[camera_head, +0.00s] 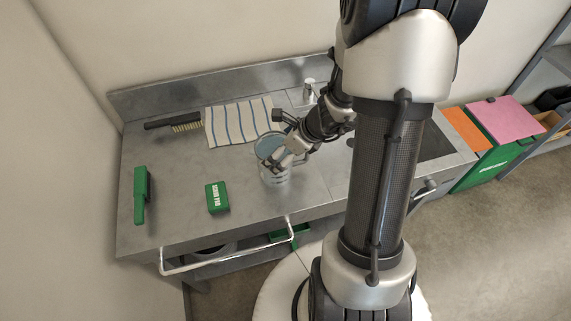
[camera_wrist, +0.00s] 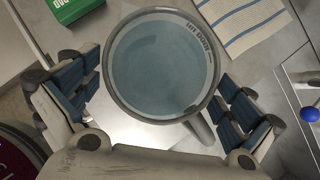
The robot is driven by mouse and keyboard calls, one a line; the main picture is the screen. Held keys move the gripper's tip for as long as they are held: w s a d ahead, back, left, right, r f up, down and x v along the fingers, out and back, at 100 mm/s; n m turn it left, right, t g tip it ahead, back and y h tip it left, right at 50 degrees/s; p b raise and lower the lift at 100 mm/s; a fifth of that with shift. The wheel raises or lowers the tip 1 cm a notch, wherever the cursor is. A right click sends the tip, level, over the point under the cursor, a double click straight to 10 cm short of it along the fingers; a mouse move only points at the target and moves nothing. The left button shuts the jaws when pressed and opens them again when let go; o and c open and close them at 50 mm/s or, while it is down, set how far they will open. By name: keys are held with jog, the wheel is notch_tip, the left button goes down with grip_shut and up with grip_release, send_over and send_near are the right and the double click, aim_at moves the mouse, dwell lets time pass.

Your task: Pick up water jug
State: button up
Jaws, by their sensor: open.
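The water jug (camera_wrist: 158,62) is a clear round vessel seen from above in the wrist view, with blue-tinted water inside and lettering near its rim. Its handle points to the lower right. In the head view the jug (camera_head: 275,175) stands on the metal counter, partly hidden by my gripper. My gripper (camera_wrist: 160,100) is open, with one blue-padded finger on each side of the jug. I cannot tell whether either finger touches it. My gripper (camera_head: 283,160) also shows at the jug's upper part in the head view.
On the counter (camera_head: 170,225) are a green scour pad box (camera_head: 217,198), a green brush (camera_head: 141,195), a dark wire brush (camera_head: 174,122) and a striped towel (camera_head: 240,122). A metal rail (camera_head: 230,250) runs along the front edge. Green bins (camera_head: 490,165) stand at right.

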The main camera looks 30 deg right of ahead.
jog(key=b+x, duration=0.1)
jog(key=x, duration=0.3)
jog(key=shift+r, duration=0.1)
jog(key=shift+c, duration=0.6)
jog(key=shift+s+f, duration=0.2)
jog(key=shift+s, duration=0.05)
jog(key=c, duration=1.7)
jog(key=shift+c, duration=0.6)
jog(key=shift+r, duration=0.1)
